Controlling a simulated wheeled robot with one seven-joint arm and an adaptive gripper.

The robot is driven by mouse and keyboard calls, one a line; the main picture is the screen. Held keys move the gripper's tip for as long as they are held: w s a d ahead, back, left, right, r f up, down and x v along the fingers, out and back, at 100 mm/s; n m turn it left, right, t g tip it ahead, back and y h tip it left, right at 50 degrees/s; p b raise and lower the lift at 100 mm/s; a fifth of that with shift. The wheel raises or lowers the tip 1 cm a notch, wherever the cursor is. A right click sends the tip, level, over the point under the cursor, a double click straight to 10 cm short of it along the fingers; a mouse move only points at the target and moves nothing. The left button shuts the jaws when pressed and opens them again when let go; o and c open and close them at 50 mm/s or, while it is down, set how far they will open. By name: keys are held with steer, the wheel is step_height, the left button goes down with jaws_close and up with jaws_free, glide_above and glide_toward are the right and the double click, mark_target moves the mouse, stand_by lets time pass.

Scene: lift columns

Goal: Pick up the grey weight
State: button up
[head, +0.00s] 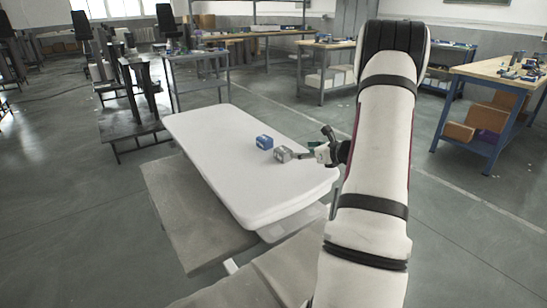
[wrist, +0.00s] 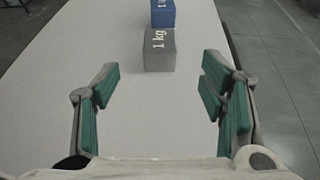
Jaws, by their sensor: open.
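The grey weight (head: 282,154) is a small block on the white tabletop (head: 225,150), near its right edge in the head view. In the wrist view the grey weight (wrist: 159,52) reads "1 kg" and lies ahead of the fingertips, roughly centred between them. A blue weight (head: 264,142) of similar size stands just behind it; it also shows at the top of the wrist view (wrist: 163,13). My gripper (head: 318,146) is beside the grey weight in the head view. In the wrist view my gripper (wrist: 163,75) is open, with nothing between its green-padded fingers.
The rest of the white tabletop is clear. Grey platforms (head: 195,220) lie below its near side. Workbenches with tools and boxes stand around, one at the right (head: 500,72). Dark metal stands (head: 130,110) are at the left.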

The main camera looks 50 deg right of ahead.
mark_target(284, 149)
steer(key=b+x, duration=0.1)
steer(key=x, duration=1.1)
steer(key=shift+w, duration=0.1)
jaws_close()
steer(key=shift+r, duration=0.15)
